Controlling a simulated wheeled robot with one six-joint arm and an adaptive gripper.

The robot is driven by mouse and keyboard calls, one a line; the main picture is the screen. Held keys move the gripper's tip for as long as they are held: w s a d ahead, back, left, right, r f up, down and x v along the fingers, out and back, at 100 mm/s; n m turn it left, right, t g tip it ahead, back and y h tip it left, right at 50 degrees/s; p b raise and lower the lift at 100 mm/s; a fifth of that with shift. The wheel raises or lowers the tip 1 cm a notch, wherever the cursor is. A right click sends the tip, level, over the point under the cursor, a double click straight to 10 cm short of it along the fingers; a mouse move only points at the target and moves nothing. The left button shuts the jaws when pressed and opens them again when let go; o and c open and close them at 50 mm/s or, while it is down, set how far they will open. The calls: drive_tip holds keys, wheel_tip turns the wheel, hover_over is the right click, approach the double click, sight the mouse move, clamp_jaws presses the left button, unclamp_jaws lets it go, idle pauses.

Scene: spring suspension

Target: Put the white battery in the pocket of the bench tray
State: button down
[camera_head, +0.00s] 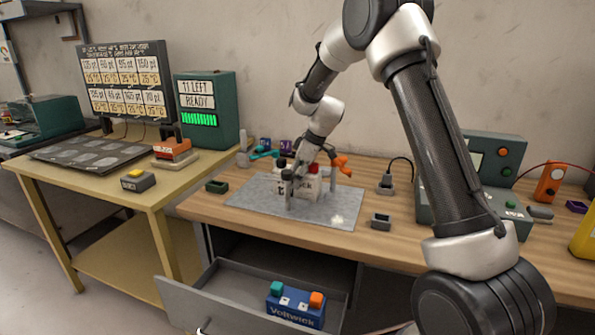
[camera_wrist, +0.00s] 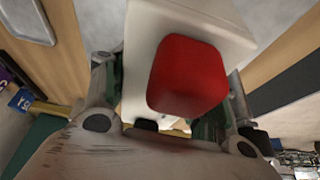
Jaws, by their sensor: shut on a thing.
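The white battery (camera_head: 309,188) is at the grey metal plate on the bench, with a red terminal cap and dark lettering on its front. My gripper (camera_head: 299,176) is over it from above and hides part of it. In the wrist view the white battery (camera_wrist: 225,22) sits between the two fingers of my gripper (camera_wrist: 170,108), its red cap close to the camera. My gripper is shut on it. The grey plate (camera_head: 345,197) looks like the bench tray. I cannot make out its pocket, or whether the battery's base touches the plate.
An open drawer (camera_head: 180,297) below the bench holds a blue battery (camera_head: 296,304) with teal and orange caps. A small dark green block (camera_head: 216,186) and a small grey box (camera_head: 381,221) flank the plate. An orange clamp-like item (camera_head: 342,164) stands behind it.

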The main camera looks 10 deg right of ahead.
drive_tip(key=shift+w+r, duration=0.1)
drive_tip(key=shift+c, duration=2.4)
unclamp_jaws()
drive_tip(key=v, duration=1.2)
drive_tip(key=shift+s+d, duration=0.1)
drive_tip(key=shift+s, duration=0.15)
drive_tip(key=s+d+r+m+h, duration=0.1)
drive_tip(key=s+d+r+m, duration=0.2)
drive_tip(key=s, duration=0.7)
drive_tip(key=s+d+r+m+t+h, duration=0.15)
drive_tip(key=s+r, duration=0.25)
drive_tip(key=s, duration=0.5)
drive_tip(key=s+d+r+m, duration=0.3)
drive_tip(key=s+d, duration=0.1)
drive_tip(key=s, duration=0.6)
drive_tip(key=s+d+f+m, duration=0.1)
drive_tip(key=s+m, duration=0.1)
drive_tip(key=s, duration=0.3)
drive_tip(key=s+d+f+m+h, duration=0.1)
drive_tip(key=s+f, duration=0.1)
drive_tip(key=s, duration=0.3)
drive_tip(key=shift+s+d+f+m, duration=0.15)
drive_tip(key=shift+d+f+m, duration=0.1)
drive_tip(key=shift+m, duration=0.1)
